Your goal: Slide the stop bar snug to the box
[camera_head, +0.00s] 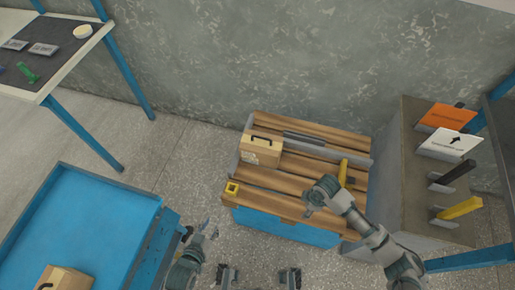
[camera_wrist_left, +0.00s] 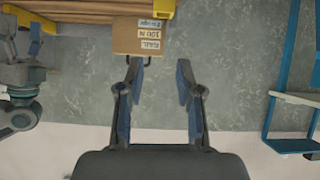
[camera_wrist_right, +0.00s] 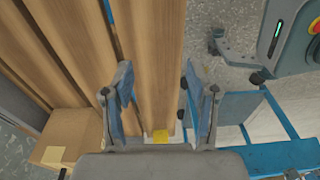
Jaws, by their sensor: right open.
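A tan cardboard box (camera_head: 261,150) with a dark handle sits at the left end of the slatted wooden deck. It also shows in the left wrist view (camera_wrist_left: 139,36), with white labels, and in the right wrist view (camera_wrist_right: 65,137). A yellow upright piece (camera_head: 343,172) stands at the deck's right, apart from the box; I cannot tell whether it belongs to the stop bar. My right gripper (camera_head: 310,211) is open and empty above the deck's front right; its fingers show in the right wrist view (camera_wrist_right: 157,85). My left gripper (camera_head: 208,230) is open and empty, left of the deck's front.
A grey stand (camera_head: 411,150) with signs and black and yellow handles is at the right. A blue cart (camera_head: 80,215) holding another box (camera_head: 64,279) is at left. A table (camera_head: 50,80) stands behind it.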

